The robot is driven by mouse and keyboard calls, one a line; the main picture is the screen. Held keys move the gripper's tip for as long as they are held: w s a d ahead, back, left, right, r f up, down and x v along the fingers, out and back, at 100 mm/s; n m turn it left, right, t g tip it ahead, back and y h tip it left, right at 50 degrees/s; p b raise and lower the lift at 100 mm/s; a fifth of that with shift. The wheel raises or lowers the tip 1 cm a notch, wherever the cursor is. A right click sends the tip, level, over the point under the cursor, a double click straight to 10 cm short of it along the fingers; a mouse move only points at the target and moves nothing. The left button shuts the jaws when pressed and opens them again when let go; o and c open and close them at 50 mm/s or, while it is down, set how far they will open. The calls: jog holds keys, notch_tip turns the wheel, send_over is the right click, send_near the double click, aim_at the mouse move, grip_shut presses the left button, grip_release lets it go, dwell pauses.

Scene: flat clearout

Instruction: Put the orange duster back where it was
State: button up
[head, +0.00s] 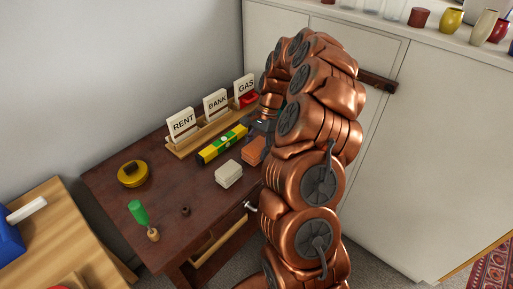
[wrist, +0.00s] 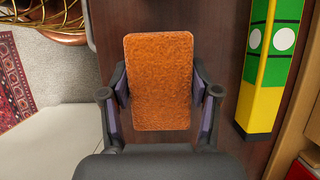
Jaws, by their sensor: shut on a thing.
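The orange duster (head: 253,150) is a fuzzy rectangular block at the right side of the dark wooden table (head: 165,205) in the head view. In the wrist view the duster (wrist: 160,85) lies between the two fingers of my gripper (wrist: 162,92), one finger against each long side. My gripper is shut on it. In the head view my gripper (head: 262,130) is mostly hidden behind my arm. I cannot tell whether the duster touches the tabletop or is just above it.
A white block (head: 229,174) stands left of the duster. A yellow-green spirit level (head: 222,144) lies behind, before a rack (head: 205,135) with RENT, BANK and GAS cards. A cabinet (head: 420,150) is at right.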

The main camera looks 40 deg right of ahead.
jog(key=o, duration=1.2)
jog(key=v, duration=1.2)
jog(key=shift+d, duration=0.1)
jog(key=s+a+r+n+h, duration=0.1)
jog(key=s+a+r+n, duration=0.2)
jog(key=a, duration=0.4)
jog(key=s+a+r+n+g, duration=0.1)
jog(key=s+a+n, duration=0.25)
jog(key=a, duration=0.35)
jog(key=s+a+r+n+h, duration=0.1)
jog(key=s+a+r+n, duration=0.2)
jog(key=a, duration=0.4)
jog(key=s+a+f+n, duration=0.1)
jog(key=s+f+n, duration=0.1)
jog(key=s, duration=0.5)
jog(key=s+a+f+n+h, duration=0.1)
jog(key=s+f+n, duration=0.1)
jog(key=s, duration=0.6)
jog(key=s+a+f+n+h, duration=0.1)
jog(key=s+a+f+n, duration=0.1)
jog(key=s, duration=0.6)
jog(key=shift+a+f+g, duration=0.1)
jog(key=shift+f+g, duration=0.3)
jog(key=shift+f, duration=0.3)
